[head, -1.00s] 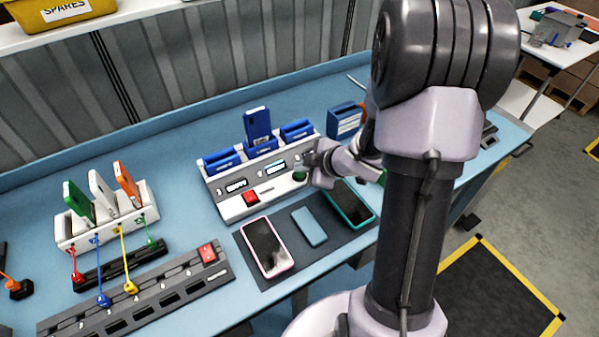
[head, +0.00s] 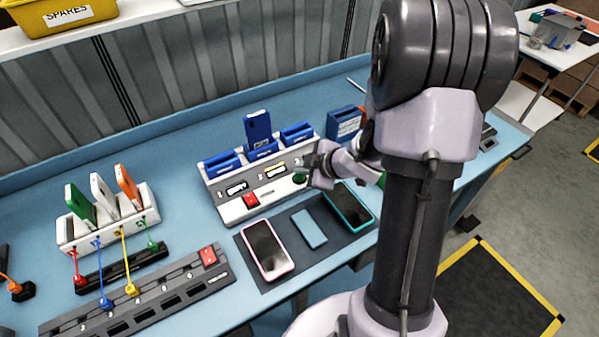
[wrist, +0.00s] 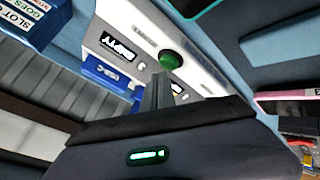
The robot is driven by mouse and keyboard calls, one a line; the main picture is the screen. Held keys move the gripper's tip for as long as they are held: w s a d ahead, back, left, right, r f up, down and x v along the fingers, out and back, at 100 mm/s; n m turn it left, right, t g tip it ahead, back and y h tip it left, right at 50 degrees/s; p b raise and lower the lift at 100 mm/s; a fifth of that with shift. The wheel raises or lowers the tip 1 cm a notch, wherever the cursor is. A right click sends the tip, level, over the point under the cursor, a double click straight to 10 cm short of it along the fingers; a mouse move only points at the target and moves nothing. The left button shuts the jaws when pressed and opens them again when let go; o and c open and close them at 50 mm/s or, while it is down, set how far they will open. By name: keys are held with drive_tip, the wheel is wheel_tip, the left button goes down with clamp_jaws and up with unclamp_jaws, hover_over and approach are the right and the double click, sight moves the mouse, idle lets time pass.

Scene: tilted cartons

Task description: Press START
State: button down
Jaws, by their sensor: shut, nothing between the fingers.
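The white test station (head: 222,196) stands on the blue bench, with blue slots on top and a blue phone (head: 258,131) upright in the middle slot. Its green button (head: 300,179) is at the right of the sloped front; I cannot read a START label. It also shows in the wrist view (wrist: 171,60). A red button (head: 251,200) is farther left. My gripper (head: 313,176) is shut and empty beside the green button. In the wrist view my fingertips (wrist: 158,77) are close to the button; I cannot tell whether they touch.
A dark mat (head: 272,282) in front holds a pink-edged phone (head: 265,248), a small blue slab (head: 309,228) and a teal-edged phone (head: 348,206). A white rack (head: 70,235) with several phones and a grey cable strip (head: 140,310) are at left. A blue box (head: 345,123) stands behind my gripper.

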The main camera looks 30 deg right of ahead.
sight(302, 178)
drive_tip(key=shift+r, duration=0.35)
wheel_tip(302, 178, up, 5)
drive_tip(key=p, duration=0.5)
drive_tip(key=shift+r, duration=0.1)
idle(0.5)
